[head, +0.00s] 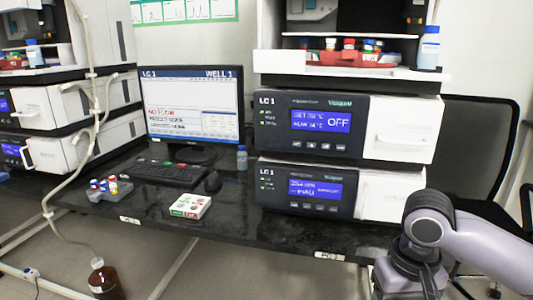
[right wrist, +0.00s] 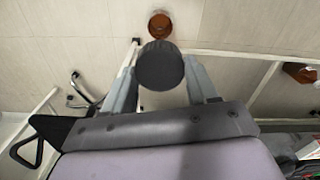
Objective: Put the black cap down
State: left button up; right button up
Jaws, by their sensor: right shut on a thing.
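The black cap (right wrist: 160,68) is round and dark and sits between the two fingers of my right gripper (right wrist: 159,74) in the right wrist view. The gripper is shut on it and holds it up above the floor. In the head view only my right arm shows, at the lower right; its gripper and the cap are out of that picture. My left gripper is in neither view.
A brown bottle (head: 106,281) with a tube stands on the floor at lower left. A brown round thing (right wrist: 160,23) lies beyond the cap. The black bench (head: 270,228) holds a keyboard (head: 165,174), a small white-green box (head: 190,206) and a vial rack (head: 104,189); its front strip has bare room.

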pick_arm(q)
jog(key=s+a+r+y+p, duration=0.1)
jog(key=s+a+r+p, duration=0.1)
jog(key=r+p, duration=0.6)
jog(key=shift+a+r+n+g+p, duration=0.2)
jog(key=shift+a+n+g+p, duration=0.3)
jog(key=shift+p, duration=1.8)
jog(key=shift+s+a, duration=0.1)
